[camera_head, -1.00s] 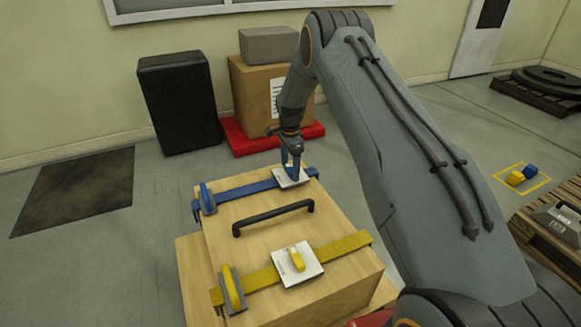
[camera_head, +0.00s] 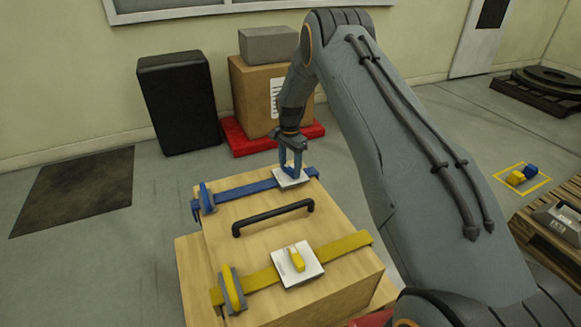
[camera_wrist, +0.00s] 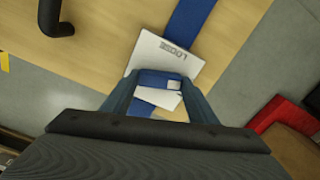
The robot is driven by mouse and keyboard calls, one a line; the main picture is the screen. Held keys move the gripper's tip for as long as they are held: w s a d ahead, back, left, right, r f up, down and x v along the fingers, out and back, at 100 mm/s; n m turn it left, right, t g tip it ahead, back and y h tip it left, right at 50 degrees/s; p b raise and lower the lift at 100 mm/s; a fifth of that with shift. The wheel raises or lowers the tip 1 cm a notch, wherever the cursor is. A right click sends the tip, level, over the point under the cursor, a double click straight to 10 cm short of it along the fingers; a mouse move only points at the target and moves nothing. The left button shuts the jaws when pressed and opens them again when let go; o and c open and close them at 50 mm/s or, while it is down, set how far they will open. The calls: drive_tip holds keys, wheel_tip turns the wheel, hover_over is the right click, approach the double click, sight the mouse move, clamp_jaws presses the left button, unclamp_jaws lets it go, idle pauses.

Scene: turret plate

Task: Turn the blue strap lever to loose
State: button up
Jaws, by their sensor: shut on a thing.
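The blue strap (camera_head: 243,189) runs across the far side of a wooden crate lid (camera_head: 215,232). A white plate (camera_head: 291,179) sits on this strap near its right end. In the wrist view the plate (camera_wrist: 172,53) carries the word LOOSE. My gripper (camera_head: 291,172) points down over the plate. In the wrist view its fingers are shut on the blue lever (camera_wrist: 157,80), which has a small pale patch at one end. The fingers hide much of the lever. A blue buckle (camera_head: 207,199) is at the strap's left end.
A yellow strap (camera_head: 345,244) with its own white plate and yellow lever (camera_head: 297,260) crosses the near side. A black handle (camera_head: 273,217) rises between the straps. A red pallet (camera_head: 240,140) with boxes stands behind the crate.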

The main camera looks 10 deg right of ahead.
sight(290, 168)
drive_tip(key=n, duration=1.1)
drive_tip(key=shift+n+b, duration=0.3)
drive_tip(key=shift+n, duration=1.3)
drive_tip(key=o, duration=1)
drive_tip(key=shift+o, duration=0.2)
drive_tip(key=shift+r+p, duration=0.55)
drive_tip(key=shift+r, duration=3.4)
